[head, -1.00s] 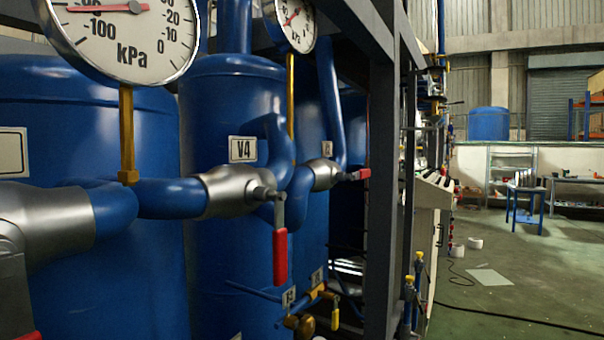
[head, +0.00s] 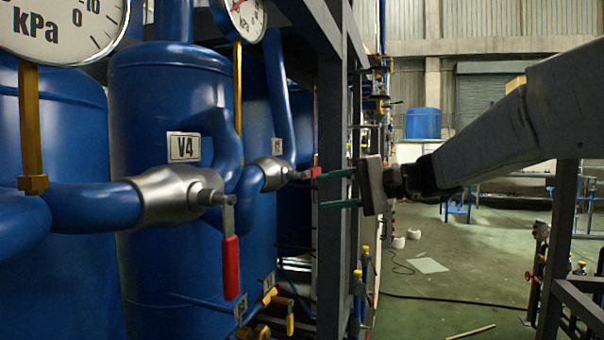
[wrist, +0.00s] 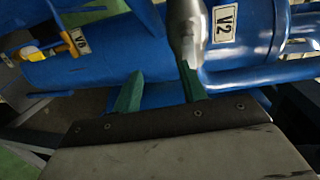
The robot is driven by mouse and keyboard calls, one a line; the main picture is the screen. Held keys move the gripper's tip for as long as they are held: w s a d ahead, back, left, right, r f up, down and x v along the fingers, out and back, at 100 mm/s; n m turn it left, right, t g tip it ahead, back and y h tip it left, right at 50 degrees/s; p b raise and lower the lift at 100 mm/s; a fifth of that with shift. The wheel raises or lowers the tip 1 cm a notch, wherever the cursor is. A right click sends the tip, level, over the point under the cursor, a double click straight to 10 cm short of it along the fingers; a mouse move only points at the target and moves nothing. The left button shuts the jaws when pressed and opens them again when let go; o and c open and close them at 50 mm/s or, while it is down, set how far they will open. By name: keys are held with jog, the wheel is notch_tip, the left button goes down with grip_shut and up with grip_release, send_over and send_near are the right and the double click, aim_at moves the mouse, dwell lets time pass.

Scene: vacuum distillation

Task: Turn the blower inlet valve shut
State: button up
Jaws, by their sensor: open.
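No valve is marked as the blower inlet valve. The nearer silver valve (head: 170,195) has a red lever (head: 231,268) hanging straight down, beside the V4 label (head: 184,147). A farther silver valve (head: 272,173) has a red handle (head: 315,172) pointing right. My gripper (head: 322,190) is open, its green fingers pointing left close to that red handle; contact cannot be told. In the wrist view, the fingers (wrist: 158,85) are apart, and a silver valve part (wrist: 187,30) comes down near the right finger, by a V2 label (wrist: 227,21). Its red handle is not clear there.
A dark steel frame post (head: 332,130) stands beside the gripper. Blue tanks (head: 150,90) and pressure gauges (head: 68,25) fill the left. A yellow-handled valve with a V8 label (wrist: 80,40) shows in the wrist view. Open green floor (head: 460,270) lies to the right.

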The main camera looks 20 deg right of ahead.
aim_at(318, 172)
jog(key=w+d+r+t, duration=0.1)
jog(key=w, duration=0.1)
jog(key=w+d+r+m+t, duration=0.1)
jog(key=w+d+r, duration=0.1)
jog(key=shift+d+y, duration=0.2)
jog(key=shift+y, duration=0.2)
jog(key=x, duration=0.7)
jog(key=shift+w+a+r, duration=0.1)
jog(key=shift+a, duration=0.05)
grip_shut()
